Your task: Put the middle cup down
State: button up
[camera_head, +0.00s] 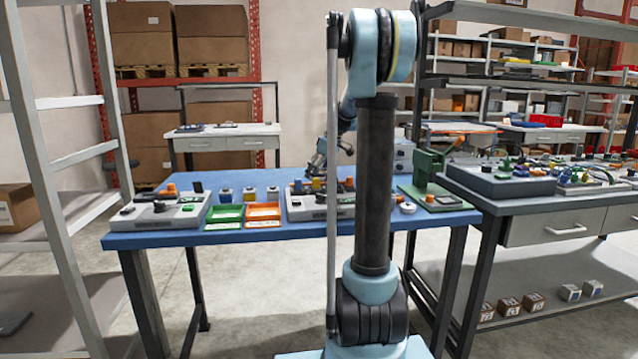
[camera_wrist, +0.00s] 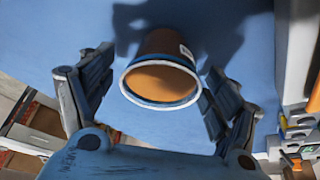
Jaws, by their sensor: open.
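A cup (camera_wrist: 160,80) with a brown-orange inside and a pale rim edged in blue is between the fingers of my gripper (camera_wrist: 158,78) in the wrist view. Its mouth faces the camera, and the blue tabletop (camera_wrist: 215,18) is behind it with a dark shadow. My gripper is open. A gap shows between the left finger and the cup; the right finger is very close to it, and I cannot tell if they touch. In the head view my gripper (camera_head: 318,162) is over the blue table (camera_head: 180,239), partly hidden by my arm. The cup is not distinct there.
On the table are a grey device (camera_head: 160,211) at left, a green tray (camera_head: 224,224), an orange tray (camera_head: 263,222), another grey device (camera_head: 307,206) and a green press (camera_head: 427,172) at right. Several small containers stand behind the trays. A shelf rack (camera_head: 35,120) rises at left.

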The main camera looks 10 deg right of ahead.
jog(key=shift+c, duration=0.6)
jog(key=c, duration=1.3)
jog(key=shift+o, duration=0.2)
notch_tip(320, 180, up, 10)
jog(key=shift+r, duration=0.1)
